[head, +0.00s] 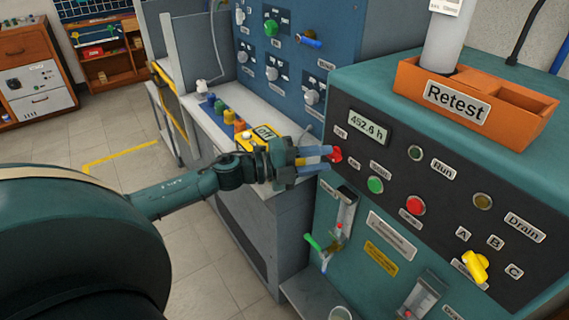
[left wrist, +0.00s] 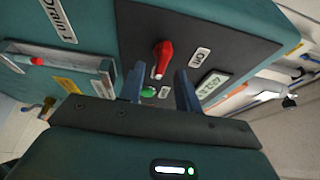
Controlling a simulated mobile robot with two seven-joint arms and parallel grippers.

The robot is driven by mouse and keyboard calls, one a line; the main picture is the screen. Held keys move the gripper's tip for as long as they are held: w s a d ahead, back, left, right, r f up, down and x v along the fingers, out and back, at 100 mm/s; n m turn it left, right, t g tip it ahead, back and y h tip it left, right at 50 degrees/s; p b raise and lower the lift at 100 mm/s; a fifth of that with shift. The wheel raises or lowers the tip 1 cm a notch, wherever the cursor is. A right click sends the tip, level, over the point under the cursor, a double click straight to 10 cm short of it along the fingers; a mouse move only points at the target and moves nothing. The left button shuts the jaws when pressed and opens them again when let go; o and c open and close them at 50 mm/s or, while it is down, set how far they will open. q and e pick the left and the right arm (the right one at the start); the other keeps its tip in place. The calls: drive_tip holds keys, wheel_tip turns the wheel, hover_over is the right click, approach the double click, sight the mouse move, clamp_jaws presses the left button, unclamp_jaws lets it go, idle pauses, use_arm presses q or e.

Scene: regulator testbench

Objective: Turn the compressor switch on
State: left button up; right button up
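The compressor switch is a red rotary handle on the dark panel of the teal machine. It shows in the head view (head: 335,155) at the panel's left end and in the left wrist view (left wrist: 163,58) just ahead of the fingers. My left gripper (head: 322,159) reaches in from the left with its blue fingers at the switch. In the left wrist view the gripper (left wrist: 159,88) is open, one finger on each side of the handle's line. I cannot tell whether they touch it. Small labels sit around the switch. My right gripper is not in view.
On the same panel are a display (head: 369,127) reading about 452.6 h, a green button (head: 375,185), a red button (head: 415,205) and a yellow handle (head: 475,266). An orange Retest tray (head: 408,82) stands on top. A blue panel bench (head: 290,65) stands behind.

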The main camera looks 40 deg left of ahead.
use_arm(q)
drive_tip(key=v, duration=1.1)
idle(0.4)
